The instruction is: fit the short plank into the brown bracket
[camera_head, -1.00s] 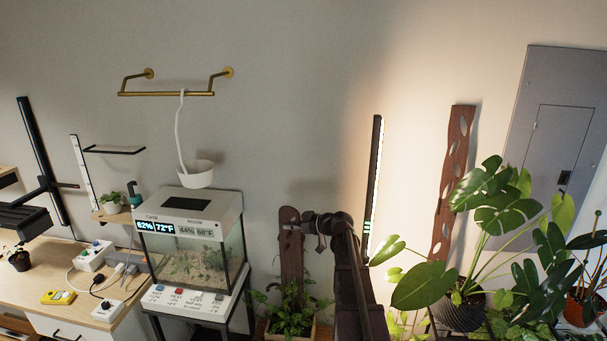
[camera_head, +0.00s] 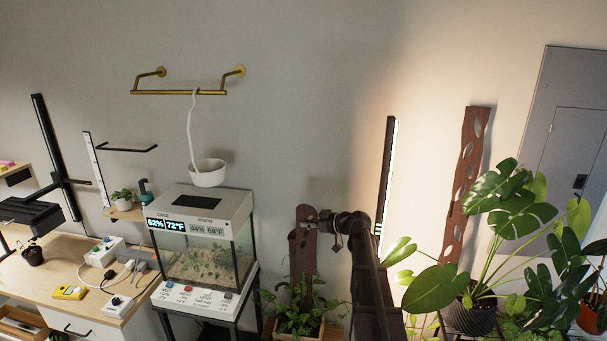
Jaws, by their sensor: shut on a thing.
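A brown plank with rounded top and holes (camera_head: 303,247) stands nearly upright left of my arm; I take it for the short plank. Its lower end is hidden by the leaves of a planter plant. My gripper (camera_head: 318,223) is at the plank's upper part, coming from the right, and appears shut on it. The fingertips are small and dark, so the exact grip is hard to see. I cannot make out the brown bracket; it may be hidden behind the leaves or my arm.
A planter (camera_head: 298,327) with leafy plants sits below the plank. A glass case (camera_head: 205,250) stands left. A lit light bar (camera_head: 387,175), a long wavy brown board (camera_head: 468,185) and a large potted monstera (camera_head: 470,315) are right. Bare wall lies above the plank.

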